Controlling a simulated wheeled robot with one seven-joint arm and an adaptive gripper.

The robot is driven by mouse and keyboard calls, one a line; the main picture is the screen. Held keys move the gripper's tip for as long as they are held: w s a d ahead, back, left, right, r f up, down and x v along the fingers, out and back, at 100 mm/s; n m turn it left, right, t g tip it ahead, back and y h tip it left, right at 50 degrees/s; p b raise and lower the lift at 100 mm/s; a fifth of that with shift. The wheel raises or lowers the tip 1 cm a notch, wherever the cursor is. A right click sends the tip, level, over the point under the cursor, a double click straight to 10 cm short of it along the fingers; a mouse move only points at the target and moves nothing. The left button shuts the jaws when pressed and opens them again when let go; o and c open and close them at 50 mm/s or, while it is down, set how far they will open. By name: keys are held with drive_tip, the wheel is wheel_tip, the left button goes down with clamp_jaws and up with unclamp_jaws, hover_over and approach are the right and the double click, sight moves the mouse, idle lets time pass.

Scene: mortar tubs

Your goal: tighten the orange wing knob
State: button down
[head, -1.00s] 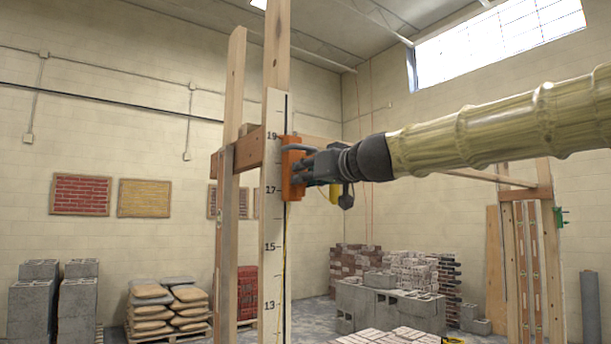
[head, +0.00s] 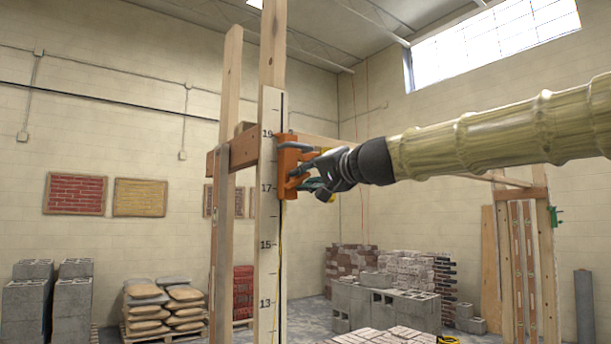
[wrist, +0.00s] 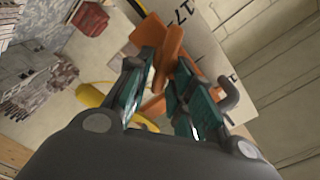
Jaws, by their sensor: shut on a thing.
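The orange wing knob (wrist: 173,42) shows between the fingers in the wrist view, its wings tilted across the gap. It belongs to an orange clamp (head: 288,178) on the numbered storey pole (head: 270,225), near the 17 to 19 marks. My gripper (wrist: 160,76) is shut on the knob, with a teal finger pad on each side. In the head view my gripper (head: 303,170) meets the clamp from the right and hides most of the knob. A grey bent rod (wrist: 230,97) sticks out beside the right finger.
A wooden post (head: 223,200) and a crosspiece (head: 236,152) stand beside the pole. A yellow item (wrist: 90,95) lies close left of the fingers in the wrist view. Block stacks (head: 385,305) and bagged pallets (head: 160,310) stand farther back, clear of my arm.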

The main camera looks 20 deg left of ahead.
drive_tip(key=m, duration=0.6)
drive_tip(key=shift+w+d+f+p, duration=0.1)
drive_tip(key=shift+f+p, duration=0.2)
drive_tip(key=shift+f, duration=0.1)
drive_tip(key=shift+m, duration=0.3)
drive_tip(key=c, duration=1.3)
unclamp_jaws()
drive_tip(key=v, duration=1.2)
